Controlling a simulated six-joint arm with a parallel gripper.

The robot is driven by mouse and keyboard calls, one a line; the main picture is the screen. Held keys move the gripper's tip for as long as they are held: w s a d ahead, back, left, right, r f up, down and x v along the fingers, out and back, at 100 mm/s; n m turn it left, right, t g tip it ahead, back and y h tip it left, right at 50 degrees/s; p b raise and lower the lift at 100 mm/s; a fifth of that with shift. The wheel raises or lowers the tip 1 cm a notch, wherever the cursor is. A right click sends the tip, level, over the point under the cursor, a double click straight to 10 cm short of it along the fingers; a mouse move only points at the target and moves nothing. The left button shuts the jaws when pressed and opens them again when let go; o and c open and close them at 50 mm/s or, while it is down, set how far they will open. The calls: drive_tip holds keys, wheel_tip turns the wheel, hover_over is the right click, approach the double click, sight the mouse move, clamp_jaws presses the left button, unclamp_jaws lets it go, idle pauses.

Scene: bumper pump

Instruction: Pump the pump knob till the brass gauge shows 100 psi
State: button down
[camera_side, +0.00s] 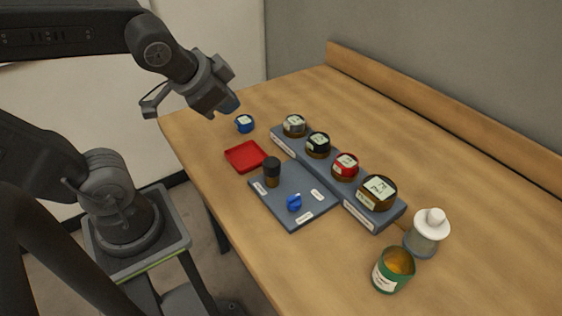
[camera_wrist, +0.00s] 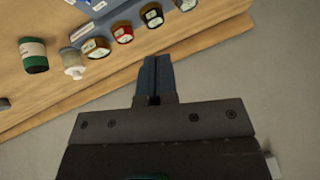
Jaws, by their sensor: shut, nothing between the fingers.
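The pump knob (camera_side: 272,166) looks like the upright black cylinder with a brown lower part on the grey-blue panel (camera_side: 278,216). I take the brass gauge to be the large brown-bodied dial (camera_side: 377,194) at the near end of the gauge rail; it also shows in the wrist view (camera_wrist: 97,48). Its pale face carries digits too small to read surely. My gripper (camera_side: 230,104) is raised above the table's far left part, away from knob and gauge. In the wrist view its fingers (camera_wrist: 155,78) are together with nothing between them.
The rail also holds a red gauge (camera_side: 345,166), a black gauge (camera_side: 318,144) and a greyish gauge (camera_side: 294,125). A blue knob (camera_side: 294,202) is on the panel. A red tray (camera_side: 246,156), small blue gauge (camera_side: 244,123), white-topped bottle (camera_side: 427,232) and green can (camera_side: 392,272) stand around.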

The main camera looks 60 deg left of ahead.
drive_tip(key=w+a+r+m+t+y, duration=0.2)
drive_tip(key=w+a+m+t, duration=0.2)
drive_tip(key=w+m, duration=0.25)
drive_tip(key=m+g+h, duration=0.5)
drive_tip(key=m+h, duration=0.6)
drive_tip(key=m, duration=1.7)
hover_over(271, 160)
wheel_tip(271, 160, down, 7)
drive_tip(key=shift+f, duration=4.4)
drive_tip(key=shift+f, duration=0.1)
drive_tip(key=shift+f, duration=0.3)
